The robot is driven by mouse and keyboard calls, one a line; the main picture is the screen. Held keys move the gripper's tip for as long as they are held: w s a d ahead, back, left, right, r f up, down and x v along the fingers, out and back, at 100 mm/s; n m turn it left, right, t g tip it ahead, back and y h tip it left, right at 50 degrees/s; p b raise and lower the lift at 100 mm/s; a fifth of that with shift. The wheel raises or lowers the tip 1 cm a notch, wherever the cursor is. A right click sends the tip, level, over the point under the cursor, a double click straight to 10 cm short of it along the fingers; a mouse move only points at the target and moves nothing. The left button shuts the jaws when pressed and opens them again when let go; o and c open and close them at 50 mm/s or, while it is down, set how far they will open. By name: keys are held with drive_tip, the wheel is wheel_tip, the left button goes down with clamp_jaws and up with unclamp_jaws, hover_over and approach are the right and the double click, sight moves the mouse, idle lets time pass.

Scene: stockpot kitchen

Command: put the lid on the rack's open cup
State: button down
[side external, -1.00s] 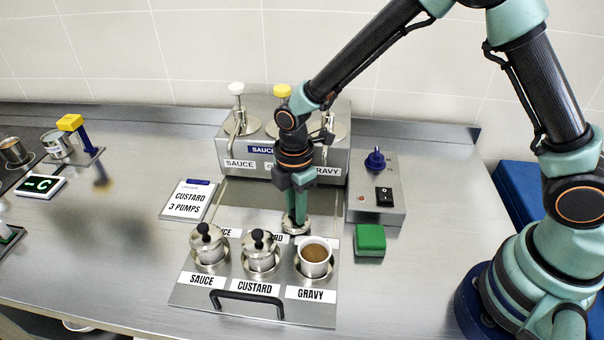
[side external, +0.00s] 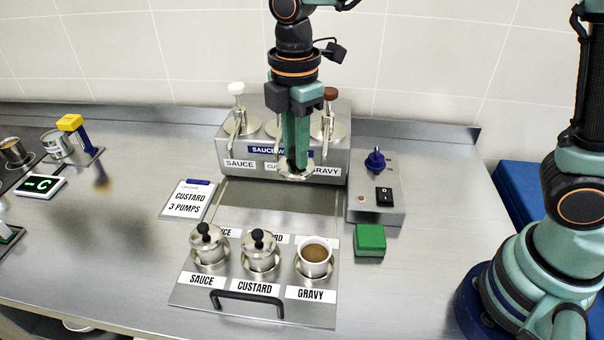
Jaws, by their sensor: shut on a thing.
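The lid's knob is hidden between the fingers. The rack (side external: 240,312) is a metal tray with a black handle. Its gravy cup (side external: 314,262) at the right is open and shows brown contents. The sauce cup (side external: 209,248) and the custard cup (side external: 260,252) have metal lids with black knobs. My gripper is apart from all the cups.
The dispenser (side external: 232,165) with several pumps stands at the back. A switch box (side external: 385,205) and a green block (side external: 370,240) are right of the rack. A card reading "CUSTARD 3 PUMPS" (side external: 190,200) lies left.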

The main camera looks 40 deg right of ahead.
drive_tip(key=s+a+f, duration=0.2)
drive_tip(key=s+f, duration=0.6)
drive_tip(key=f, duration=0.3)
idle(0.4)
drive_tip(key=shift+f, duration=0.25)
idle(1.8)
drive_tip(key=shift+c, duration=0.8)
unclamp_jaws()
wheel_tip(320, 180, up, 7)
idle(0.9)
